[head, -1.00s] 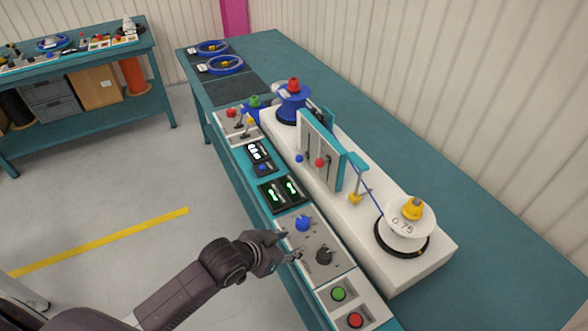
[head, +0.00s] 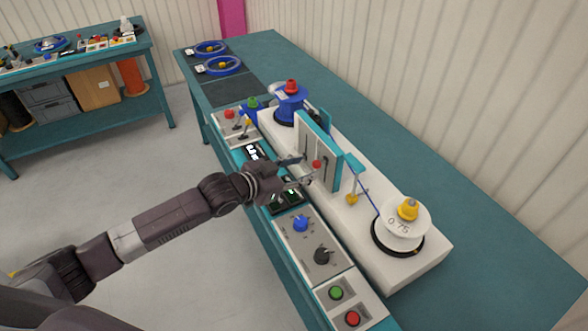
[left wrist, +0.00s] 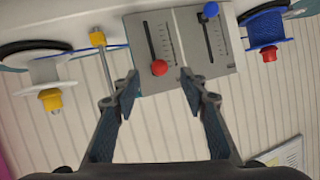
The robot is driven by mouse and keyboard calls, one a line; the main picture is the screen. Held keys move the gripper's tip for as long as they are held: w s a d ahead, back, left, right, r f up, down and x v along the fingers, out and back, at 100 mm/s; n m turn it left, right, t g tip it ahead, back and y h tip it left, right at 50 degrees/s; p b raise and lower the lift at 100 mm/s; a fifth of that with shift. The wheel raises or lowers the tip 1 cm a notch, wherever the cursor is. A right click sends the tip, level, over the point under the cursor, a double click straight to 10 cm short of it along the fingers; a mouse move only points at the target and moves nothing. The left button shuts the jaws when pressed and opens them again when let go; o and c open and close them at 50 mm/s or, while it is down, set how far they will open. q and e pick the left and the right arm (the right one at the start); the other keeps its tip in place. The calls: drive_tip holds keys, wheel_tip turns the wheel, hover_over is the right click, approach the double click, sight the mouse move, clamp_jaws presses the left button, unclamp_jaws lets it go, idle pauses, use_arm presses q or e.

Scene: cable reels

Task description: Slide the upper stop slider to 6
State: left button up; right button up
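An upright grey panel (head: 314,148) with two slotted sliders stands on the white machine; it also shows in the left wrist view (left wrist: 188,73). One slider has a red knob (head: 317,164) and the other a blue knob (left wrist: 210,9). In the wrist view the red knob (left wrist: 159,67) sits near one end of its slot. My left gripper (head: 305,170) faces the panel, and its open fingers (left wrist: 160,80) stand on either side of the red knob's line. Contact cannot be told. The gripper hides the blue knob in the head view. Scale numbers are unreadable.
A white reel marked 0.75 (head: 401,230) and a blue reel (head: 290,106) stand on the white machine. A yellow guide post (head: 354,190) is close to the panel. Below lie a blue dial (head: 300,224), a black dial (head: 322,256), and green (head: 336,293) and red (head: 352,319) buttons.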

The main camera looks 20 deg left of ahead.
sight(314, 165)
use_arm(q)
drive_tip(key=shift+p+x, duration=0.35)
drive_tip(key=shift+x, duration=1.9)
drive_tip(key=shift+c, duration=0.7)
clamp_jaws()
drive_tip(key=c, duration=0.5)
unclamp_jaws()
drive_tip(key=shift+c, duration=0.2)
clamp_jaws()
drive_tip(key=shift+f, duration=0.15)
